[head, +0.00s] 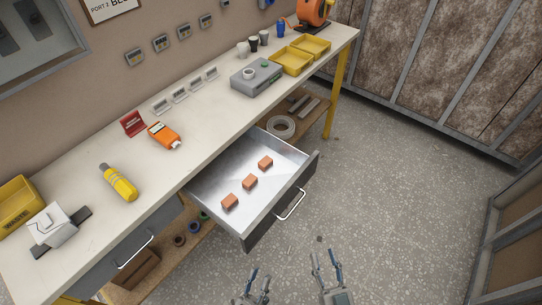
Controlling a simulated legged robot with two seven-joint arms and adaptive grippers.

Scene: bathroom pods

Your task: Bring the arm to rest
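My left gripper (258,282) is at the bottom edge of the head view, partly cut off, in front of the open drawer. My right gripper (326,263) is to its right, over the speckled floor. Its two fingers stand apart with nothing between them. The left gripper's fingers also look parted and hold nothing that I can see. Both grippers appear apart from the drawer and the bench. My arms are mostly out of the picture.
An open drawer (222,215) with several orange-brown blocks juts from the workbench (210,120). A closed drawer (110,240) is at its left. A yellow flashlight (120,183), an orange device (164,135) and yellow trays (291,61) lie on top. Floor at right is clear.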

